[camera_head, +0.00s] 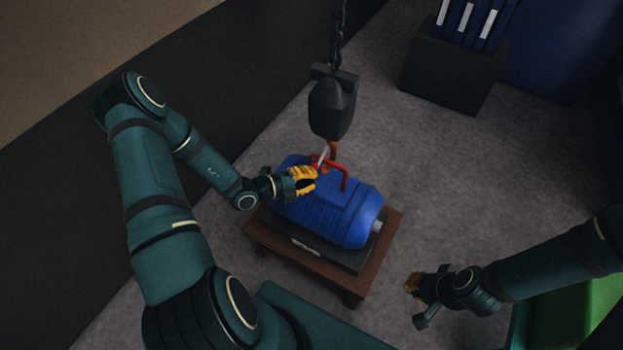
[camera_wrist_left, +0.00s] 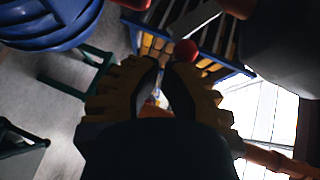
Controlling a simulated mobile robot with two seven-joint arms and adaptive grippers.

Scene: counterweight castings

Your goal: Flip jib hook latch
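The jib hook (camera_head: 331,152) is orange-red and hangs under a dark hook block (camera_head: 332,108) on a chain. It is at the red lifting handle (camera_head: 345,176) of a blue motor-shaped casting (camera_head: 338,212); I cannot tell whether it bears on it. A pale bar, perhaps the latch (camera_head: 321,157), shows beside the hook. My left gripper (camera_head: 306,177) is just left of the hook, over the casting. In the left wrist view its yellow fingers (camera_wrist_left: 164,75) are apart, with a red ball (camera_wrist_left: 186,51) near their tips. My right gripper (camera_head: 411,283) is low at the right; its finger opening is unclear.
The casting lies on a dark plate on a brown wooden stand (camera_head: 262,238). A dark box (camera_head: 455,75) with blue-and-white items stands at the back right. A green surface (camera_head: 605,300) is at the lower right. Grey floor (camera_head: 420,170) is clear right of the stand.

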